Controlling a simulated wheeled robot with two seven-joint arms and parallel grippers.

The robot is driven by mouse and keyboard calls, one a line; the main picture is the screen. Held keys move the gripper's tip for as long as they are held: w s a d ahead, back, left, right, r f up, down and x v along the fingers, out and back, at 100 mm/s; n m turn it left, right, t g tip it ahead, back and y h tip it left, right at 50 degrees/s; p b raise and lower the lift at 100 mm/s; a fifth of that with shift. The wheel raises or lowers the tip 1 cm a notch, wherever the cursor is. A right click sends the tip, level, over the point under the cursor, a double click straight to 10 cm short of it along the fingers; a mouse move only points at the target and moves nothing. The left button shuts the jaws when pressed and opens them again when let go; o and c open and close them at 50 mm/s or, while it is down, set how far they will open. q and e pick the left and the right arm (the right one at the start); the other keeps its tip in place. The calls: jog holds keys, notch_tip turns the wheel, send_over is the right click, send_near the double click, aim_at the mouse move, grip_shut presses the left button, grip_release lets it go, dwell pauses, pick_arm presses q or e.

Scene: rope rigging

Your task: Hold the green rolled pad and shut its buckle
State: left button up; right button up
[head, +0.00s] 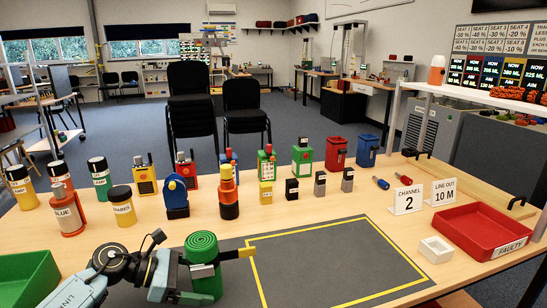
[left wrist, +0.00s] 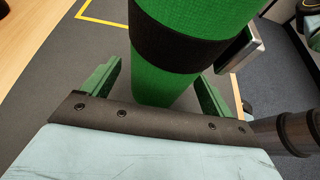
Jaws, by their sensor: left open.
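The green rolled pad (head: 201,246) stands upright at the near edge of the dark mat. A black strap (left wrist: 178,45) goes around it, and a silver buckle (head: 202,271) sits on its side; the buckle also shows in the left wrist view (left wrist: 240,50). Whether the buckle is shut I cannot tell. My left gripper (left wrist: 160,80) is open, its green fingers on either side of the pad with gaps. My right gripper is not in view.
A green tray (head: 28,280) is at the near left. A red tray (head: 484,231) and a white box (head: 436,249) are at the right. The mat's yellow-outlined area is clear.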

pick_arm(q)
jog(key=shift+v, duration=4.2)
